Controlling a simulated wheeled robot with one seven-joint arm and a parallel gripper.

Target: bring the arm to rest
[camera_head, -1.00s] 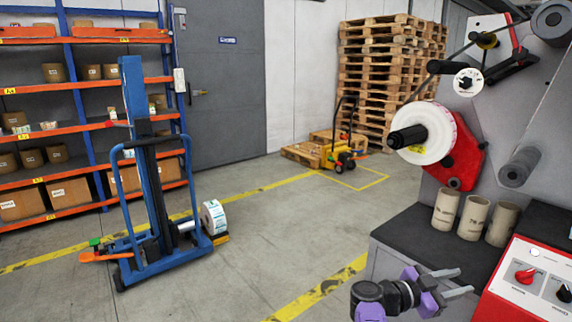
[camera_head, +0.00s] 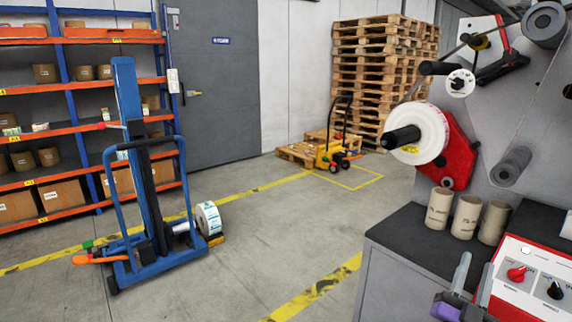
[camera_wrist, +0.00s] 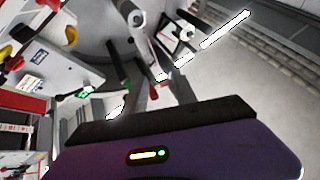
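My gripper (camera_head: 476,264) is at the lower right of the head view, in front of the rewinder's bench and beside its control panel. Its two grey fingers point up and stand apart with nothing between them. Only the fingers and a bit of the purple body show; the rest of the arm is below the picture edge. In the wrist view the fingers (camera_wrist: 160,88) also show empty, with a blurred, tilted part of the machine beyond them.
The control panel (camera_head: 520,307) with knobs is close to my gripper. Several cardboard cores (camera_head: 465,216) stand on the dark bench top (camera_head: 405,232). A white label roll (camera_head: 418,134) sits on the rewinder's spindle. A blue lifter (camera_head: 130,170) stands at left; the floor between is clear.

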